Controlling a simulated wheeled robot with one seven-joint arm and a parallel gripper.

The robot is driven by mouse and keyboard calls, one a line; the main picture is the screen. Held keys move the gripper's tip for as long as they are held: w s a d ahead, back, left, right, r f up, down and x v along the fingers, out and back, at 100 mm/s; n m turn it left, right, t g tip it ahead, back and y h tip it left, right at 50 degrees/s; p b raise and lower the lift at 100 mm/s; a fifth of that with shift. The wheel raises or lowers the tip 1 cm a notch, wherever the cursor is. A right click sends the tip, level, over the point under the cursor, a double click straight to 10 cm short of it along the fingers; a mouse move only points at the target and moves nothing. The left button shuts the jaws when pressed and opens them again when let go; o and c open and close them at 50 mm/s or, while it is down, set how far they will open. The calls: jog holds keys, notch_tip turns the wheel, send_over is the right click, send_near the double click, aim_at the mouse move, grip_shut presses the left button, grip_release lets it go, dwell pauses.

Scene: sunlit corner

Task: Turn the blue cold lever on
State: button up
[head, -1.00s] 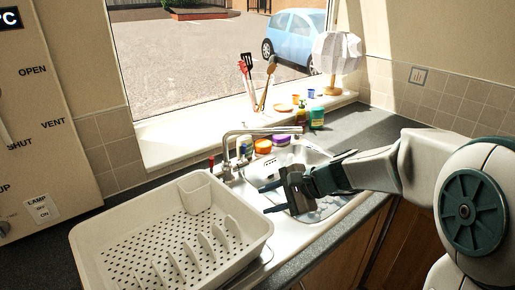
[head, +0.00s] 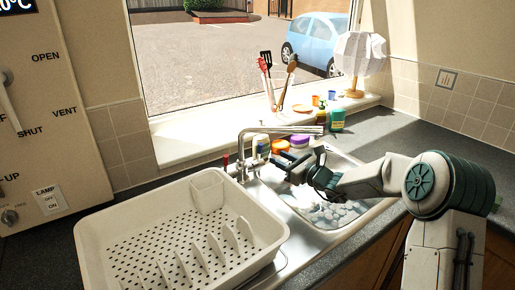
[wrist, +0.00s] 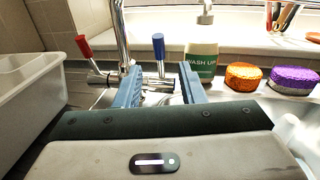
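The blue cold lever (wrist: 158,46) stands upright on the right of the tap body in the wrist view. In that view it appears between my gripper's fingers, slightly beyond their tips; I cannot see any contact. My gripper (wrist: 160,82) is open and empty. The red lever (wrist: 84,46) tilts left on the other side of the metal tap (wrist: 122,45). In the head view my gripper (head: 279,163) is just right of the tap (head: 241,153), over the sink's back edge. The red lever (head: 226,158) shows there; the blue lever is not clear.
A white dish rack (head: 180,235) stands left of the sink (head: 345,215). The utensils (head: 270,80) and lamp (head: 360,55) are on the windowsill.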

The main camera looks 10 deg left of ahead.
aim_at(260, 151)
jog(key=p+x, duration=0.1)
jog(key=x, duration=0.8)
jog(key=shift+w+a+p, duration=0.2)
jog(key=shift+a+p, duration=0.15)
jog(key=shift+p, duration=0.05)
grip_shut()
